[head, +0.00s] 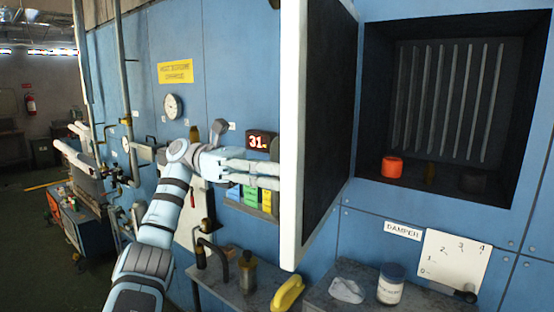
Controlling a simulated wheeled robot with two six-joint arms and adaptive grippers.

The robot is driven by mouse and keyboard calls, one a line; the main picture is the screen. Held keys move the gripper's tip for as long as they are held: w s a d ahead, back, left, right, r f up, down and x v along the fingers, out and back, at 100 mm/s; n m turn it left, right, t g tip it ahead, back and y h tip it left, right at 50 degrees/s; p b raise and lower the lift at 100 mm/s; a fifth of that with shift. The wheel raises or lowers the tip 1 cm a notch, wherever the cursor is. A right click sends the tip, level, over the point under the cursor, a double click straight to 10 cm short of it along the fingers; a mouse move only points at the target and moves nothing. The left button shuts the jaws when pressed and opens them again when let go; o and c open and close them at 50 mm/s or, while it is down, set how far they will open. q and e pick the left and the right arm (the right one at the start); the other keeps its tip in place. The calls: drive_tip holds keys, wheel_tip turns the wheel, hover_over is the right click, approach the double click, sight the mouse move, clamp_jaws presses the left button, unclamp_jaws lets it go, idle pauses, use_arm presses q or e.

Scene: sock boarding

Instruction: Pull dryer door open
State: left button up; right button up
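The dryer door (323,130) stands swung out from the blue dryer front, with its pale edge facing me and its dark inner face to the right. The dark dryer chamber (447,110) is open to view, with upright slats at its back. My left gripper (264,169) reaches in from the left, and its fingers meet the outer side of the door's pale edge. The fingertips and any handle there are hidden behind the door, so I cannot tell whether it holds anything. My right gripper is out of view.
An orange cup-like object (392,166) sits in the chamber. Below, a shelf holds a labelled jar (391,284) and a crumpled pale cloth (347,290). A yellow handle (288,293) stands below the door. A red digital display (262,141) and a gauge (172,106) are on the panel.

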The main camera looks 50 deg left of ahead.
use_arm(q)
approach(318, 110)
drive_tip(key=d, duration=0.1)
drive_tip(key=d+f, duration=0.1)
drive_tip(key=d, duration=0.1)
drive_tip(key=shift+s+d+f, duration=0.15)
drive_tip(key=shift+s+d, duration=0.15)
drive_tip(key=shift+s, duration=0.05)
drive_tip(key=shift+a, duration=0.1)
drive_tip(key=shift+w, duration=0.1)
